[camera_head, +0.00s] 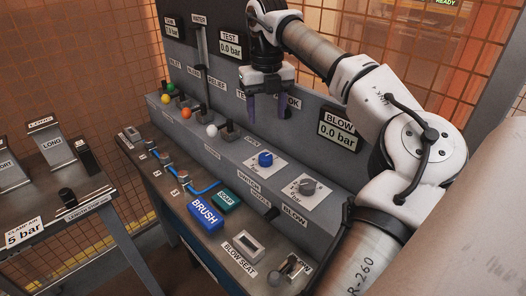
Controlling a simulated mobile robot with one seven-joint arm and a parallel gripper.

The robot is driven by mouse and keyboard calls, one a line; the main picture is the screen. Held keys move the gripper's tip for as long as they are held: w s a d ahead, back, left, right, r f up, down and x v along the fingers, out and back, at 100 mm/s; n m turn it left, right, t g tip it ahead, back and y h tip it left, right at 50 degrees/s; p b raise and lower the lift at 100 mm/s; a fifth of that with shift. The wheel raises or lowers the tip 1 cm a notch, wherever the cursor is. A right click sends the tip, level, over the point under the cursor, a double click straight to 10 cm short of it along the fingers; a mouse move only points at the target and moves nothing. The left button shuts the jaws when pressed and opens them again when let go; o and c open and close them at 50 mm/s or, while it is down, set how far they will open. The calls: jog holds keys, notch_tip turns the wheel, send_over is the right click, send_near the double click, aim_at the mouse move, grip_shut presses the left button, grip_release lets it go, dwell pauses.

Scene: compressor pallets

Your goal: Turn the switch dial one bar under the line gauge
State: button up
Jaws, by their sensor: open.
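A blue dial (266,158) sits on a white scale plate on the grey console. A label that seems to read SWITCH (248,172) is just below and left of it. A grey dial (308,186) sits on a second white plate to its right, above a BLOW label (294,215). The line gauge (175,28) is at the upper left of the back panel; its figure is too small to read surely. My gripper (268,108) is open and empty, with dark fingers pointing down, above and apart from the blue dial. The dial pointers are unclear.
TEST (230,45) and BLOW (338,131) gauges read 0.0 bar. Valves with yellow, orange and white balls (187,113) stand left along the console. A blue BRUSH block (206,211) and a green SOAP block (227,200) lie on the lower bench. A side table (60,213) stands left.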

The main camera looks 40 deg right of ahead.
aim_at(265, 156)
notch_tip(265, 156, down, 12)
jog(key=shift+a+f+p, duration=0.1)
jog(key=shift+f+p, duration=0.1)
jog(key=shift+p, duration=0.9)
jog(key=c, duration=1)
jog(key=shift+o, duration=0.2)
